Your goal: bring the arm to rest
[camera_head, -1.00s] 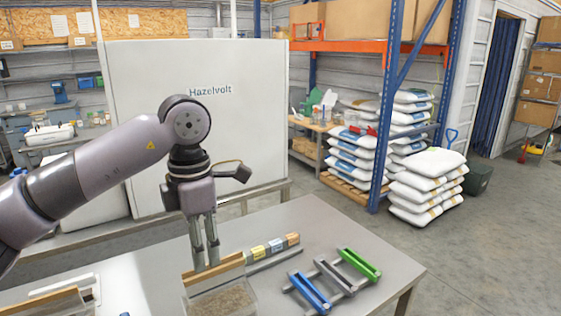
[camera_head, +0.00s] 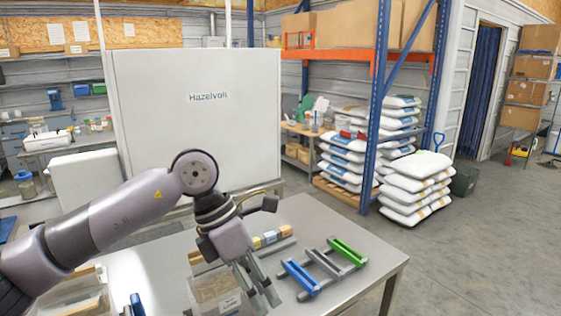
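My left arm comes in from the left, and its gripper (camera_head: 262,298) hangs tilted down and to the right above the table (camera_head: 345,284). Its two slim fingers are apart with nothing visible between them. The fingers are in front of the right side of a clear bin (camera_head: 215,291) with brown substrate and a small label; I cannot tell if they touch it. My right gripper is not in view.
Right of the gripper lie a rack with a blue bar (camera_head: 302,277) and a green bar (camera_head: 347,251). Small coloured blocks (camera_head: 271,238) stand behind the gripper. A wooden-edged tray (camera_head: 75,301) is at left. The table's right end is clear.

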